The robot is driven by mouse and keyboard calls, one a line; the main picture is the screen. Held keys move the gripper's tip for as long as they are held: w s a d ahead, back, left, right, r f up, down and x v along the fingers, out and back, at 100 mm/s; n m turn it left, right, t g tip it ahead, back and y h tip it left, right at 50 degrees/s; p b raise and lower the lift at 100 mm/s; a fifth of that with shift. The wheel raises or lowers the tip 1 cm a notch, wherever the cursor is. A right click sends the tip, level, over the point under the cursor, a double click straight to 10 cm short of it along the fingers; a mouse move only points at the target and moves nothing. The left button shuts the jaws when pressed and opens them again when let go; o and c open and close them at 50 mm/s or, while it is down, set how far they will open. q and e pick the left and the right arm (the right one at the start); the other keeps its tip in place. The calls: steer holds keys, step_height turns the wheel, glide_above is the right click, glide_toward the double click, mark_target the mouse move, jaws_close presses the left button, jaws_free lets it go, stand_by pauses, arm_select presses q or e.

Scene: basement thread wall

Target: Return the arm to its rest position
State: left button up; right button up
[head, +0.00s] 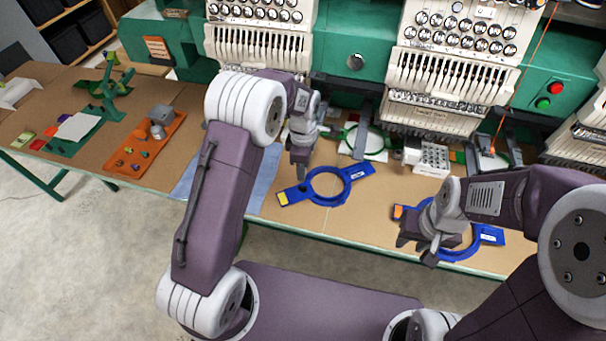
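My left arm rises from the lower left and bends over the table. Its gripper (300,172) points down above the table, behind and left of a blue hoop frame (328,186). Its fingers show edge-on as one dark block, so I cannot tell whether they are apart. My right arm comes in from the right. Its gripper (417,250) hangs over the front part of a second blue hoop frame (488,235) and hides part of it. Its two fingertips show apart, with nothing seen between them.
A green-and-white embroidery machine (350,35) stands along the back. A white block with holes (432,158) and a green hoop (366,140) lie before it. A blue cloth (262,192) lies by my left arm. An orange tray (137,158) sits left. The front floor is clear.

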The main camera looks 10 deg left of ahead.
stand_by(0.4)
arm_select(q)
step_height(320, 180, up, 6)
steer(key=a+t, duration=0.1)
steer(key=a, duration=0.1)
steer(key=s+a+r+m, duration=0.2)
steer(key=s+a+m, duration=0.1)
steer(key=s, duration=0.5)
steer(key=s+f+m, duration=0.3)
steer(key=s+m, duration=0.8)
steer(key=m, duration=0.4)
steer(key=shift+a+f, duration=0.2)
